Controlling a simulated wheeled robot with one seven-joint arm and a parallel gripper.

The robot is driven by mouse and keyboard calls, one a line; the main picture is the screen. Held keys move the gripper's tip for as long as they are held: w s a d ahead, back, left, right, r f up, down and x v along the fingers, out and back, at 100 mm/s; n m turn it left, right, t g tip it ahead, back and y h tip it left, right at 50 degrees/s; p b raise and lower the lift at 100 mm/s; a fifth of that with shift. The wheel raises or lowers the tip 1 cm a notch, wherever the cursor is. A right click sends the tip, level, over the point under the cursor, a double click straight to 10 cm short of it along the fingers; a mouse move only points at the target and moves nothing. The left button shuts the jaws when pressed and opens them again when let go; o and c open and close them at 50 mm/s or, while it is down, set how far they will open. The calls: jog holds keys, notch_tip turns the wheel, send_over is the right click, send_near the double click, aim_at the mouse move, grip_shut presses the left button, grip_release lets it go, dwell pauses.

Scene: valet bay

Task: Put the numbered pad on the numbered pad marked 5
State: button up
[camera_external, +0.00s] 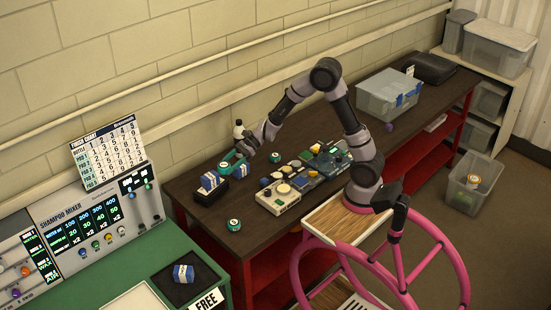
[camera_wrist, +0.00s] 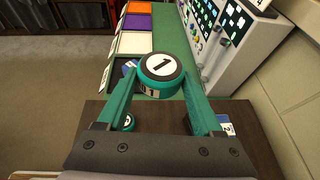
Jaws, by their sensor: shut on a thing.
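A round pad marked 1 (camera_wrist: 161,66), with a white top, black rim and green band, is between my gripper's fingers in the wrist view. My gripper (camera_external: 231,161) is shut on it, above the left part of the dark bench. One such pad (camera_wrist: 127,122) shows beside the left finger in the wrist view. Their numbers are too small to read, so I cannot tell which is marked 5.
Circuit boards and a cream device (camera_external: 279,198) crowd the bench's middle. The shampoo mixer (camera_external: 95,222) stands left on a green table (camera_external: 150,250).

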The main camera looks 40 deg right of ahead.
jog(key=n+g, duration=0.1)
send_over(237, 221)
notch_tip(237, 221, down, 17)
jog(key=shift+w+r, duration=0.1)
jog(key=shift+r, duration=0.1)
jog(key=shift+f, duration=2.6)
jog(key=shift+f, duration=0.1)
jog(key=o, duration=1.3)
